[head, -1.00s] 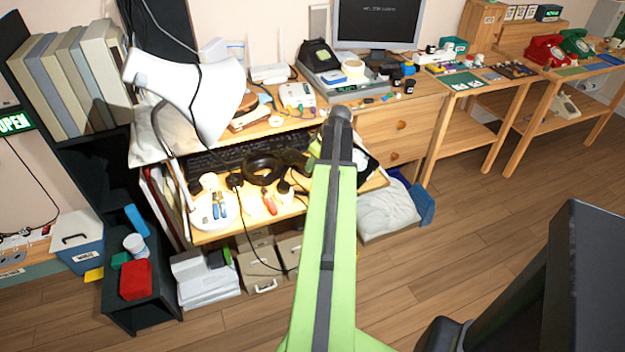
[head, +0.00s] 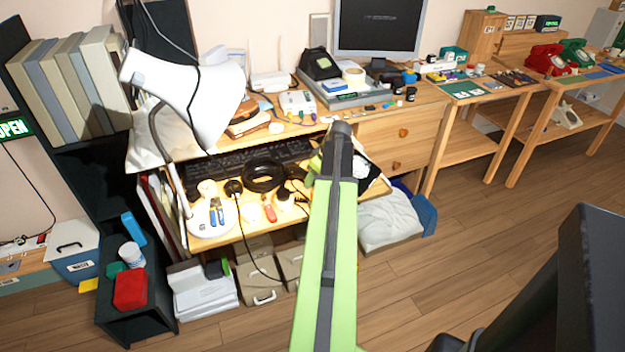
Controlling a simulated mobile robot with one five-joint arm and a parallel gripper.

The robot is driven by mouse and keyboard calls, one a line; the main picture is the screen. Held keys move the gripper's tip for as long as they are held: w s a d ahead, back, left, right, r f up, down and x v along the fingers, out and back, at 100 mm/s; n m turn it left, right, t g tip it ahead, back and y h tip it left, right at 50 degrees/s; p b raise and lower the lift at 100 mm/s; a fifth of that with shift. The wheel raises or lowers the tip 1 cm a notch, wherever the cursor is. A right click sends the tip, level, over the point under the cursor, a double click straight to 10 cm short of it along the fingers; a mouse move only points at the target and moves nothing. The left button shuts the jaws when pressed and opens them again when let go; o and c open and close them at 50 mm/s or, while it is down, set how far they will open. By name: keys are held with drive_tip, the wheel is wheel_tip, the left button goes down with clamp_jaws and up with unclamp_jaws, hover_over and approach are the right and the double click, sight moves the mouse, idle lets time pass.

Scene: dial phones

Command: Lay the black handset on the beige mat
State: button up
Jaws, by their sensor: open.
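A black dial phone (head: 320,64) stands at the back of the wooden desk, beside a grey tray. A dark shape across its top looks like the black handset (head: 318,52), but it is small. I cannot make out a beige mat. My green arm reaches over the desk front. My gripper (head: 314,166) is mostly hidden behind the arm; only a bit of green shows at the left, above the pull-out shelf. It is well in front of and below the black phone. I see nothing held.
A white lamp (head: 185,85) overhangs the desk's left. A monitor (head: 380,28) stands behind. The shelf holds a keyboard (head: 245,158) and a black cable coil (head: 264,173). Red (head: 545,60) and green (head: 577,52) phones stand on the far right table.

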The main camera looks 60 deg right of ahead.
drive_tip(key=p+v, duration=1.1)
drive_tip(key=v, duration=0.1)
drive_tip(key=shift+r, duration=0.2)
